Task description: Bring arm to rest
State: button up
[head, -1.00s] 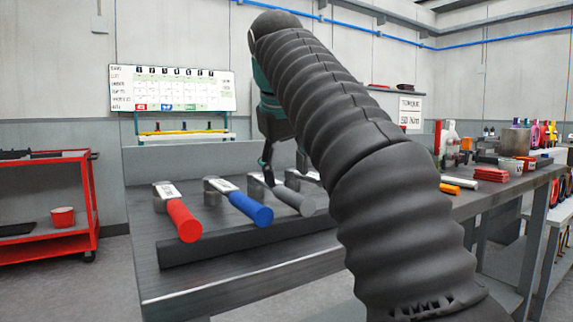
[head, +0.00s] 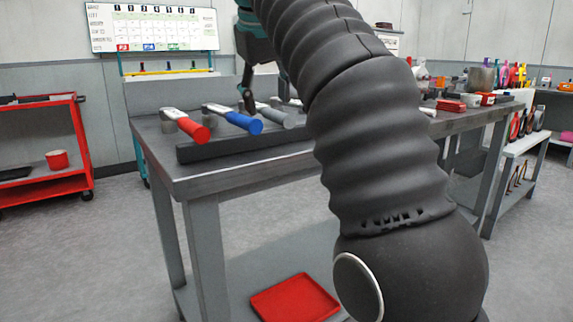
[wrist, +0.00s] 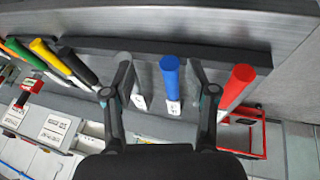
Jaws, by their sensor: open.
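My gripper (wrist: 160,95) is open and empty in the wrist view, with its fingers spread above the workbench (wrist: 225,30). A blue-handled tool (wrist: 170,78) shows between the fingertips, apparently below them. A grey-handled tool (wrist: 124,60) is by the left finger and a red-handled tool (wrist: 238,85) is right of the right finger. The red-handled (head: 192,129), blue-handled (head: 244,122) and grey-handled (head: 277,115) tools lie in a row on the bench.
A red cart (head: 45,190) stands at the left. A red tray (head: 295,298) lies on the bench's lower shelf. Bins and small parts (head: 470,98) crowd the bench's right end. A whiteboard (head: 150,27) hangs on the back wall. The floor before the bench is open.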

jog(key=s+d+f+m, duration=0.1)
jog(key=s+d+f, duration=0.3)
jog(key=d, duration=0.4)
jog(key=s+d+f+m, duration=0.1)
jog(key=s+d+f, duration=0.2)
jog(key=s+f, duration=0.3)
jog(key=s+d+f+m+p, duration=0.1)
jog(key=s+d+f, duration=0.3)
jog(key=f, duration=1)
jog(key=s+d+f+m+p, duration=0.1)
jog(key=s+d+f+m, duration=0.2)
jog(key=s+f, duration=0.7)
jog(key=shift+d, duration=0.35)
